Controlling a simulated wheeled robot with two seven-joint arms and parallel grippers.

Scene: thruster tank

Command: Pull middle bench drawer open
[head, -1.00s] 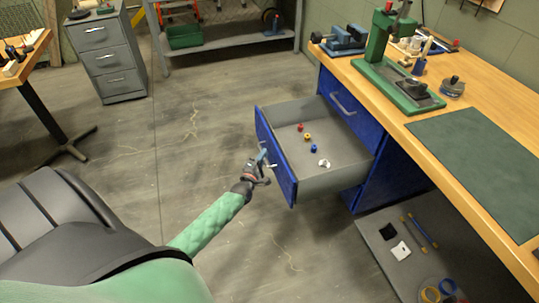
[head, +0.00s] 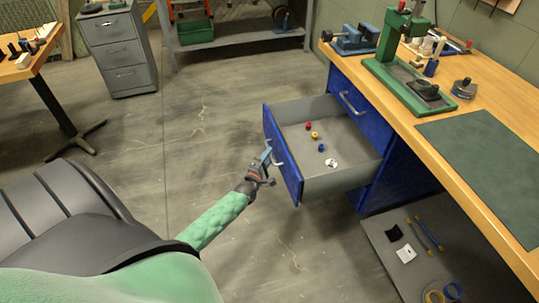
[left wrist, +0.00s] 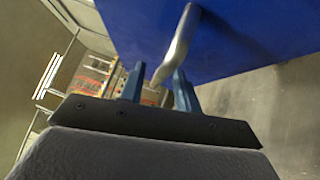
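The blue middle bench drawer (head: 283,160) stands pulled well out below the closed top drawer (head: 362,112). Its grey tray shows several small coloured parts inside. Its metal handle (head: 276,153) is on the front face, and the handle also shows in the left wrist view (left wrist: 178,45). My left gripper (head: 265,157) is at the handle. In the left wrist view its two blue fingers (left wrist: 158,82) stand apart, with the handle's end between or just beyond them and gaps beside it. Whether they touch it is unclear. My right gripper is not in view.
The wooden bench top (head: 480,90) carries a green press (head: 395,75), a blue vise (head: 355,40) and a dark green mat (head: 485,145). A low grey shelf (head: 385,240) under the bench holds small items. The floor left of the drawer is clear.

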